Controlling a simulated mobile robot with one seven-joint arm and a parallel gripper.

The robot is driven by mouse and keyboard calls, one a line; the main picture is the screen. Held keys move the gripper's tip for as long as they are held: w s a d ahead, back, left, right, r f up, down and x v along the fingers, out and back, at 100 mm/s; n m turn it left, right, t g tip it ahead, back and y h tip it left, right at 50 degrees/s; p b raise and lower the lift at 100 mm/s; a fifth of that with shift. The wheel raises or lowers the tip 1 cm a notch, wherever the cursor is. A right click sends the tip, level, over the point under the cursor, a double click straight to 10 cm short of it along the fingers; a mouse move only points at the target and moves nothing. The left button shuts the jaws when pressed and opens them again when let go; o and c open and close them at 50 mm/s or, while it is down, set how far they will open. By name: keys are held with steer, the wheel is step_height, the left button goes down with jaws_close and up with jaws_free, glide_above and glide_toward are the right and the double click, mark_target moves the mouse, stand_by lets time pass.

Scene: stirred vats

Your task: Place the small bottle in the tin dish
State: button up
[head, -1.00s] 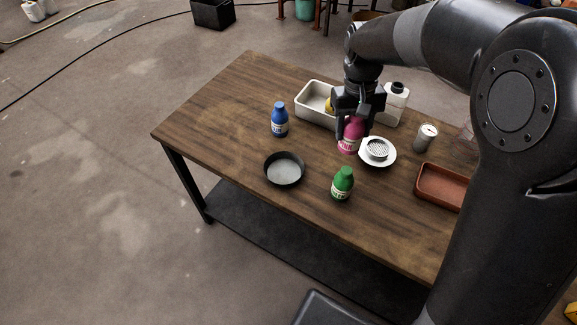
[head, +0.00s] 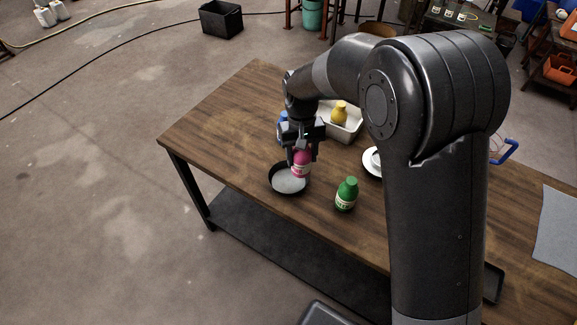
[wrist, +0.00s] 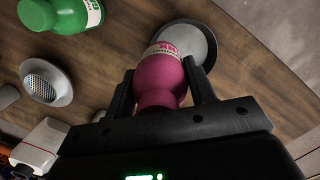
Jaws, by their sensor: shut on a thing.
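A small pink bottle (head: 301,164) is held upright between the fingers of my gripper (head: 302,152). The wrist view shows the same pink bottle (wrist: 160,80) between both fingers. The tin dish (head: 289,188), round and dark-rimmed with a grey floor, lies on the table just below the bottle. In the wrist view the dish (wrist: 200,45) lies behind the bottle, partly hidden by it. The bottle overlaps the dish's far right part in the head view; I cannot tell whether its base touches the dish.
A green bottle (head: 346,194) stands right of the dish. A blue bottle (head: 283,119) is partly hidden behind my gripper. A cream tray (head: 345,131) holds a yellow bottle (head: 339,113). A white dish with a round strainer (wrist: 45,80) lies farther right. The table's left end is clear.

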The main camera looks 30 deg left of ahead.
steer(key=shift+s+a+f, duration=0.2)
steer(key=shift+a+f, duration=0.4)
steer(key=shift+f, duration=0.4)
steer(key=shift+s+a+f, duration=0.15)
steer(key=shift+a+f, duration=0.4)
steer(key=shift+f, duration=0.5)
steer(key=shift+s+a+f, duration=0.2)
steer(key=shift+a+f, duration=0.4)
steer(key=shift+f, duration=0.4)
steer(key=shift+f, duration=0.2)
steer(key=o, duration=1.2)
steer(key=shift+c, duration=0.2)
step_height(320, 180, up, 12)
steer(key=w+a, duration=0.1)
steer(key=shift+w, duration=0.15)
steer(key=shift+a+r, duration=0.1)
steer(key=shift+r, duration=0.05)
